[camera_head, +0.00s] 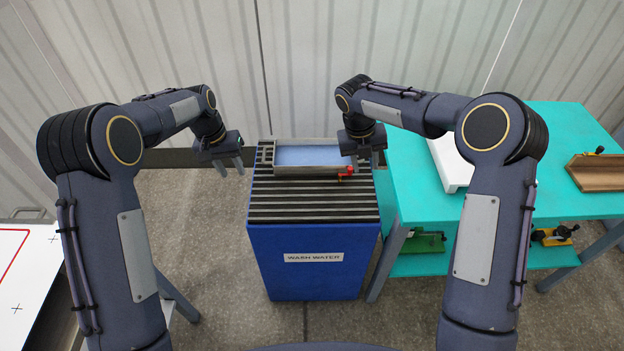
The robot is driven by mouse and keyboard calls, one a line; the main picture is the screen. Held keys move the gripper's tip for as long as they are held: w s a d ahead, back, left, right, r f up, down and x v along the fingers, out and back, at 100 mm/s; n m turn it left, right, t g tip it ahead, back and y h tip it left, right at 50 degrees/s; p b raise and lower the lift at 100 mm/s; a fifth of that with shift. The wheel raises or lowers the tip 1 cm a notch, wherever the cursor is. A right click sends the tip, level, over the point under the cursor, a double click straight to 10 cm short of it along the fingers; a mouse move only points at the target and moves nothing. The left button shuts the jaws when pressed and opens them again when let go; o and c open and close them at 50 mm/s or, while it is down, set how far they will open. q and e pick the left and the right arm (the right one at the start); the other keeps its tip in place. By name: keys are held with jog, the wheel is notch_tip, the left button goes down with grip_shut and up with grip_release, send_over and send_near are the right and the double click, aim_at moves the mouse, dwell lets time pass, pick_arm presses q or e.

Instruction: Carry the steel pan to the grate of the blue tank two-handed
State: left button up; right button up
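The steel pan (312,170) rests on the slatted grate (315,207) of the blue tank (312,251), toward the back. It looks level, with a pale blue inside. My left gripper (229,166) is open and empty, to the left of the pan with a gap between them. My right gripper (366,161) is at the pan's right end and overlaps it in the picture. Its fingers look spread; whether they touch the pan is hard to tell. A red tap or knob (347,172) shows at the pan's front right corner.
A turquoise table (412,177) stands close to the tank's right side, with a white tray (447,166) and a wooden-framed tool (597,171) on it. A white board (18,275) lies at the left. A corrugated wall (310,60) stands behind. Floor left of the tank is clear.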

jog(key=v, duration=1)
jog(key=shift+w+r, duration=0.3)
jog(key=shift+w, duration=0.1)
